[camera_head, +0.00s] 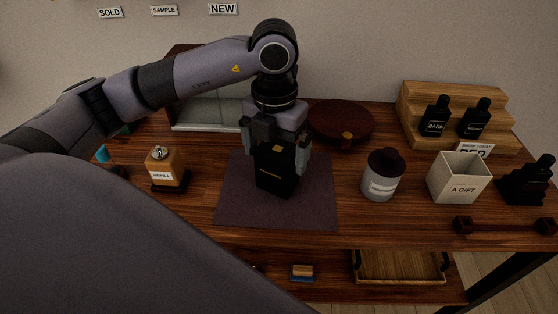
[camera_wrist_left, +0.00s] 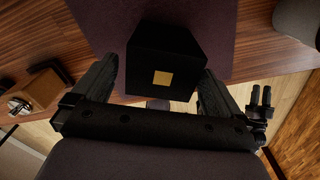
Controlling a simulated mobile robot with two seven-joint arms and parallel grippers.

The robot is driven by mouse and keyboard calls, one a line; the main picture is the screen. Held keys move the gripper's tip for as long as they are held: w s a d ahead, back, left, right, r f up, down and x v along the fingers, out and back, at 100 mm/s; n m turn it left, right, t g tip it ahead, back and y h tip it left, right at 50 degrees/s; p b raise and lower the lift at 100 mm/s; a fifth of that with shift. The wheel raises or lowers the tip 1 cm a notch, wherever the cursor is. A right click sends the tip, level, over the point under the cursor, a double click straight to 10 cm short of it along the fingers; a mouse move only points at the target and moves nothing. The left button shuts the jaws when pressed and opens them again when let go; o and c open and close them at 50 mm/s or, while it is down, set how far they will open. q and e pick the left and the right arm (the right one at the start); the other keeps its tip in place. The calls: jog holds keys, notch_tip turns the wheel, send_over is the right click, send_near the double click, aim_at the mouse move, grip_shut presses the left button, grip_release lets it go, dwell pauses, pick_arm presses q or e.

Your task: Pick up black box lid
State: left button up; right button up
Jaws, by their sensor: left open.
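The black box (camera_head: 276,183) stands upright on the dark purple mat (camera_head: 316,205). Its lid (camera_head: 268,153) is black with a small gold square on top, and it sits on the box. The left wrist view shows the lid (camera_wrist_left: 181,61) from above, with the gold square facing the camera. My left gripper (camera_head: 278,160) points down over the box, with one finger on each side of the lid. Its fingers are open, and I cannot tell whether either one touches the lid. The seam between lid and box is not clear.
A grey jar (camera_head: 381,181) and a white gift box (camera_head: 458,180) stand to the right. A round brown tray (camera_head: 340,119) lies behind. Two black bottles stand on the wooden steps (camera_head: 411,99).

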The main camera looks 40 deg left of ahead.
pick_arm(q)
jog(key=f, duration=0.4)
jog(key=shift+w+f, duration=0.15)
jog(key=shift+w, duration=0.2)
jog(key=c, duration=0.9)
jog(key=shift+c, duration=0.2)
